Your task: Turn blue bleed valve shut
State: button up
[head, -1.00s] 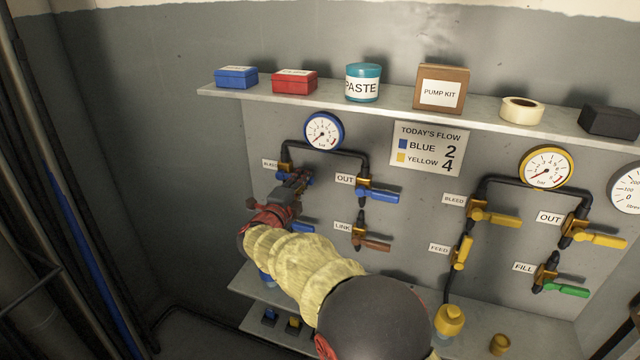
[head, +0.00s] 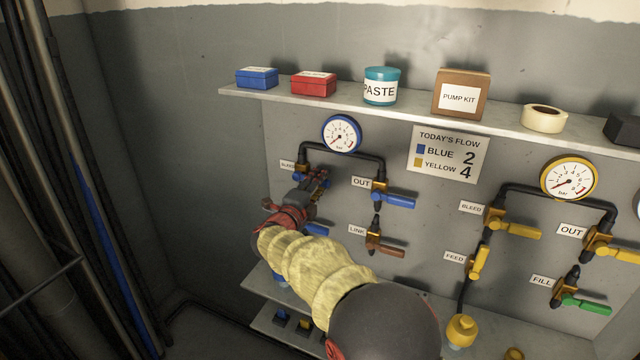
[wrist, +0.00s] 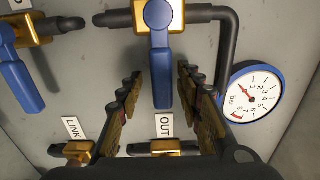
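The blue bleed valve is at the upper left of the panel in the head view, mostly hidden behind my gripper (head: 312,186). In the wrist view, its brass body is at the top, and its blue handle (wrist: 161,70) hangs straight down in the picture, crosswise to the dark pipe. My gripper (wrist: 159,82) is open, with one finger on each side of this handle. Gaps show between handle and both fingers. The BLEED label (head: 287,165) is beside the valve in the head view.
The blue-rimmed gauge (head: 341,134) is above. The blue OUT handle (head: 400,200), the brown LINK handle (head: 391,249) and another blue handle (head: 316,229) are close by. The yellow circuit is to the right. A shelf (head: 300,98) with boxes and tins runs above the panel.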

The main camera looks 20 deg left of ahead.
jog(key=s+a, duration=0.1)
jog(key=s, duration=1.1)
dwell(0.4)
